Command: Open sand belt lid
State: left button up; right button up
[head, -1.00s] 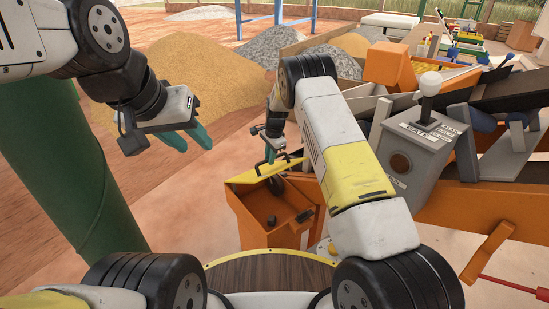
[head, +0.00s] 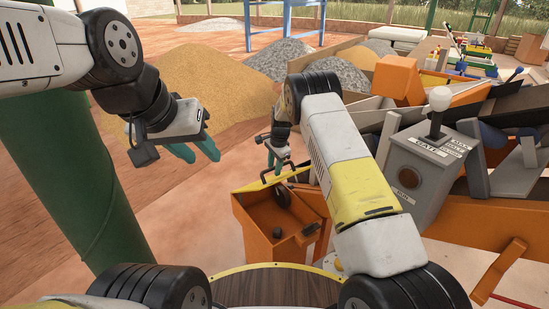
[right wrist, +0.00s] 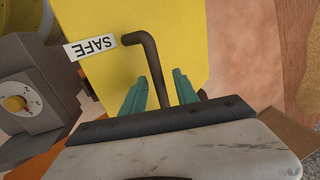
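The sand belt's yellow lid (head: 285,180) stands raised, nearly edge-on, at the back of an open orange box (head: 262,247). The box's inside shows, with a dark round part and a small dark knob. In the right wrist view the yellow lid (right wrist: 195,40) fills the middle, with a bent dark handle (right wrist: 155,65) and a SAFE label. My right gripper (head: 276,160) is above and behind the lid. In the right wrist view its fingers (right wrist: 158,95) are apart, with the handle's bar appearing between them; contact is unclear. My left gripper (head: 198,152) is open and empty, away at the left.
A grey control box (head: 425,175) with a white-knobbed lever stands right of the orange box. A green post (head: 60,190) rises at the left. Sand and gravel piles lie behind. Ground left of the box is clear.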

notch_tip(320, 180, up, 8)
jog(key=s, duration=0.1)
jog(key=shift+s+d+f, duration=0.15)
jog(key=shift+d+f, duration=0.05)
jog(key=shift+d, duration=0.25)
